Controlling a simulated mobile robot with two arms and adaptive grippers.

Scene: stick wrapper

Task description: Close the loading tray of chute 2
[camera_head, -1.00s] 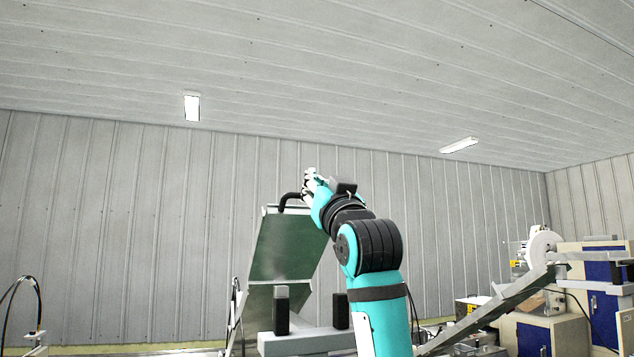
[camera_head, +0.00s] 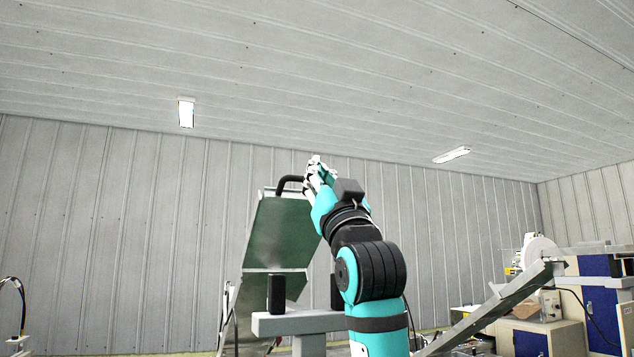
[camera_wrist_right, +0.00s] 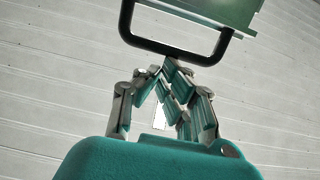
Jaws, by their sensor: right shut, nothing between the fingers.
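The loading tray (camera_head: 281,232) is a raised, steeply tilted green metal panel in the middle of the head view. A black U-shaped handle (camera_head: 286,183) is fixed at its upper end. My right gripper (camera_head: 316,163) is shut and empty, at the right end of the handle in the head view. In the right wrist view, the handle (camera_wrist_right: 178,50) crosses the top, with the green panel (camera_wrist_right: 222,10) beyond it. The shut fingertips (camera_wrist_right: 171,64) lie at the handle's bar; I cannot tell whether they touch it. No chute number is legible. My left gripper is out of view.
A grey beam (camera_head: 300,322) with black upright blocks (camera_head: 276,294) stands below the tray. To the right are a sloping metal chute (camera_head: 497,306), a white reel (camera_head: 538,252) and blue-and-cream cabinets (camera_head: 600,300). Cables (camera_head: 18,300) hang at the far left. Space above the tray is clear.

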